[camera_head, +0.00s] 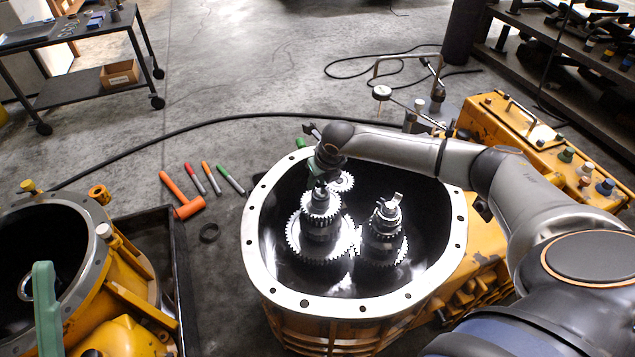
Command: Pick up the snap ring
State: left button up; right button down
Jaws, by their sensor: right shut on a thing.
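My right gripper (319,180) points down at the top of the left gear shaft (321,208) inside the open transmission housing (252,262). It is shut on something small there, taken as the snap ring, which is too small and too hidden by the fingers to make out. The shaft stands upright with toothed gears stacked on it. A second upright gear shaft (384,225) stands just to its right, apart from the gripper.
A dark ring (209,232), an orange mallet (187,208) and several markers lie left of the housing. A second yellow housing (85,230) stands at lower left. A yellow box-like part (515,125) is at right. Cables cross the open floor behind.

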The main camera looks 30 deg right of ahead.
jog(key=w+d+r+p, duration=0.2)
jog(key=w+d+r, duration=0.7)
jog(key=r, duration=0.3)
jog(key=shift+w+r, duration=0.35)
jog(key=shift+w, duration=0.5)
